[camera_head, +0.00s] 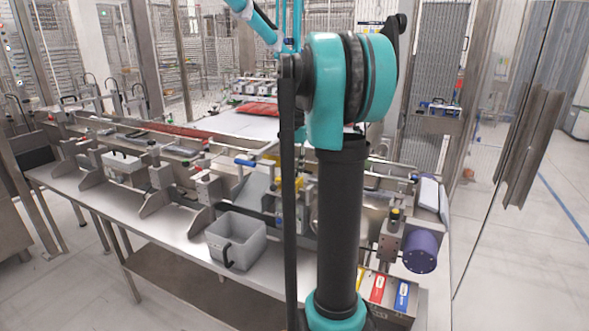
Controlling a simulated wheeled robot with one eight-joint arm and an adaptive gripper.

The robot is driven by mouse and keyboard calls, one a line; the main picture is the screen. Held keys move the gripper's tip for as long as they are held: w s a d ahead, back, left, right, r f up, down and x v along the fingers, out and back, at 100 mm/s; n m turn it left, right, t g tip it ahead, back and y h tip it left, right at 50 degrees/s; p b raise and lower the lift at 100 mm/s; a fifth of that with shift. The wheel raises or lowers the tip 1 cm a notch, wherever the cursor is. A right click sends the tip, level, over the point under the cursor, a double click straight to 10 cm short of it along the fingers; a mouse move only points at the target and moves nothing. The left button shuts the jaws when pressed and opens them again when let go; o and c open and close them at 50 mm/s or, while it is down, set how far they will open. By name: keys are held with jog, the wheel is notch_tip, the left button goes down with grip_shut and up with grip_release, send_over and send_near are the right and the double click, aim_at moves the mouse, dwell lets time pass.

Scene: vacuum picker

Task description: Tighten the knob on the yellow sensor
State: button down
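My own teal and black arm stands large in the middle of the head view and covers part of the bench. My gripper is not visible. Small yellow parts (299,184) show just left of the arm, partly hidden behind it. Another yellow piece (268,149) sits a little farther back on the machine. A small dark part with a yellow band (395,214) stands right of the arm, above a purple cylinder. I cannot tell which of these is the yellow sensor, and no knob on it can be made out clearly.
A long metal machine bench (100,188) runs across the view. A grey bin with a black handle (237,239) stands at its front edge. A purple cylinder (420,251) and a box with red and blue labels (390,291) are right of my arm. Open floor (530,270) lies at right.

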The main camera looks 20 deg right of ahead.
aim_at(294, 172)
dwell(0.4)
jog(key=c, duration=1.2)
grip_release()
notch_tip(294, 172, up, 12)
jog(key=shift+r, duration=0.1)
